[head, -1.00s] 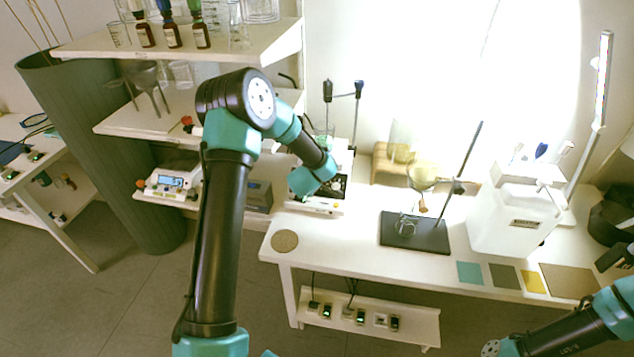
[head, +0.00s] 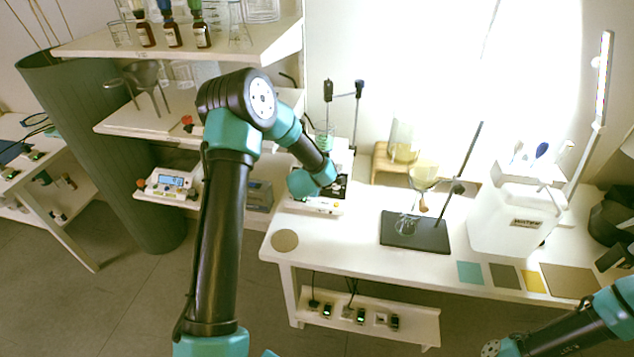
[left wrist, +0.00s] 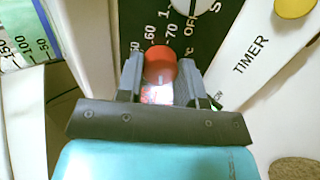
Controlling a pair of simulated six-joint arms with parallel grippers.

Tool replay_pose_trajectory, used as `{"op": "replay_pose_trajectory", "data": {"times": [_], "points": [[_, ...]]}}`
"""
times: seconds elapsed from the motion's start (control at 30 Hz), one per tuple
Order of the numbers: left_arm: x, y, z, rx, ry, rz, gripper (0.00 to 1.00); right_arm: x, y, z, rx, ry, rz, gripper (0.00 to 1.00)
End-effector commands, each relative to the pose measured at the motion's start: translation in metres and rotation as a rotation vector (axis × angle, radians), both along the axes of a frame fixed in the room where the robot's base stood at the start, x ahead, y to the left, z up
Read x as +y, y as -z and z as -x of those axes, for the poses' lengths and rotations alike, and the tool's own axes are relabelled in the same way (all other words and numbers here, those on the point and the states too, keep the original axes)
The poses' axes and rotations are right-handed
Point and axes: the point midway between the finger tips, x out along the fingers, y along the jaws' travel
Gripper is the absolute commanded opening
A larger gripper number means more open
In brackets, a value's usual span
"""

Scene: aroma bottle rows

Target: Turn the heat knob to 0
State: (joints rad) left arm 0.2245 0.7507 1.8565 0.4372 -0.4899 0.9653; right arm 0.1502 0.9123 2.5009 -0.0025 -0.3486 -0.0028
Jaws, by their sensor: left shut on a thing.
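The heat knob is a red round knob (left wrist: 160,64) on the dark dial panel (left wrist: 205,28) of a white hotplate, shown in the left wrist view. My left gripper (left wrist: 160,72) is shut on the red knob, one finger on each side. Printed numbers including 60 and 70 and the word OFF show on the panel near it. In the head view the hotplate (head: 318,205) stands on the white bench, and my left arm hides its knobs and the gripper's fingers. My right arm shows at the lower right of the head view, but its gripper's fingers are not visible.
A yellow knob (left wrist: 296,5) and the word TIMER lie right of the red knob. A graduated beaker (left wrist: 22,42) is at left.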

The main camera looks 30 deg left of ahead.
Motion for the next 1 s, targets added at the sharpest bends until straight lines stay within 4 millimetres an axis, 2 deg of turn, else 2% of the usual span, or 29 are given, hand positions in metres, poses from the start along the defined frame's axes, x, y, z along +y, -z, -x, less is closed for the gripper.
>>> {"op": "replay_pose_trajectory", "data": {"times": [0.17,0.2,0.43,0.77,1.0], "points": [[0.000,0.000,0.000,0.000,-0.001,0.000,0.11,0.000,0.000,0.000,0.000,0.000,0.000,0.43],[0.000,0.000,0.000,0.000,-0.001,0.000,0.37,0.000,0.000,0.000,0.000,0.000,0.000,0.43],[0.000,0.000,0.000,0.000,0.000,0.000,0.59,0.000,0.000,0.000,0.000,0.000,0.000,0.43],[0.000,-0.002,0.002,0.000,0.000,0.000,0.60,0.000,0.000,0.000,0.000,0.000,0.000,0.43],[-0.004,-0.016,0.018,-0.001,0.001,-0.001,0.60,0.000,0.000,0.000,0.000,0.000,0.000,0.43]]}}
